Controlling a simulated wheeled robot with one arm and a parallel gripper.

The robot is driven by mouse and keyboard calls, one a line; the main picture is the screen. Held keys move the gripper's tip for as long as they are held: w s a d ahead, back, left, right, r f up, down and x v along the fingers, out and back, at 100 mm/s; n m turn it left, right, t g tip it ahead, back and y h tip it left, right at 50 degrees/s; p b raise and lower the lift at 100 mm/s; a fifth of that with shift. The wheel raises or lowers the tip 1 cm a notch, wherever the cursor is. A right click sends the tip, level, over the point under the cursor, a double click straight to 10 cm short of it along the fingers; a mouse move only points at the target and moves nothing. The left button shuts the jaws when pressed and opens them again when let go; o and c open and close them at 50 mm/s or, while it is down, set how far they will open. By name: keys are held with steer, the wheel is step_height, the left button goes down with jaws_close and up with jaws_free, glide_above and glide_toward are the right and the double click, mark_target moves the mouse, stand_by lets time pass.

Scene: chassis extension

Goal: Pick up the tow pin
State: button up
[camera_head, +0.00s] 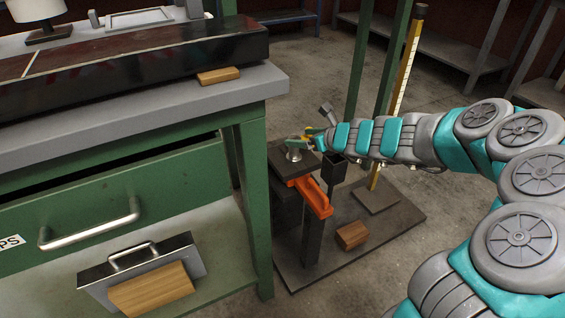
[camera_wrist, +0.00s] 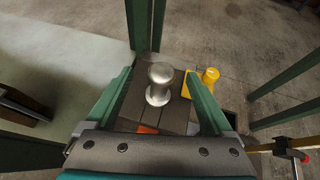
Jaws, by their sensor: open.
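A silver pin with a rounded head, which looks like the tow pin (camera_wrist: 160,84), stands upright on a dark square plate (camera_wrist: 131,120). In the head view the pin (camera_head: 294,154) is partly visible at the top of the dark stand, below my gripper (camera_head: 306,142). In the wrist view my gripper (camera_wrist: 160,75) is open, with one green finger on each side of the pin. A gap shows between the pin and each finger. The pin's lower end is hidden.
A yellow piece (camera_wrist: 208,78) sits close to the right finger. An orange handled part (camera_head: 312,196) is on the stand's front. The green workbench (camera_head: 250,150) is just left of the stand. A wooden block (camera_head: 351,235) lies on the base plate (camera_head: 385,235).

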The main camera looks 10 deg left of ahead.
steer(key=shift+w+a+f, duration=0.15)
steer(key=shift+w+f, duration=0.3)
steer(key=shift+f, duration=0.05)
steer(key=shift+f+b+x, duration=0.15)
steer(key=shift+b+x, duration=0.05)
steer(key=shift+x, duration=1.5)
steer(key=shift+f+b+x, duration=0.2)
steer(key=shift+x, duration=1.55)
steer(key=shift+s, duration=0.15)
jaws_close()
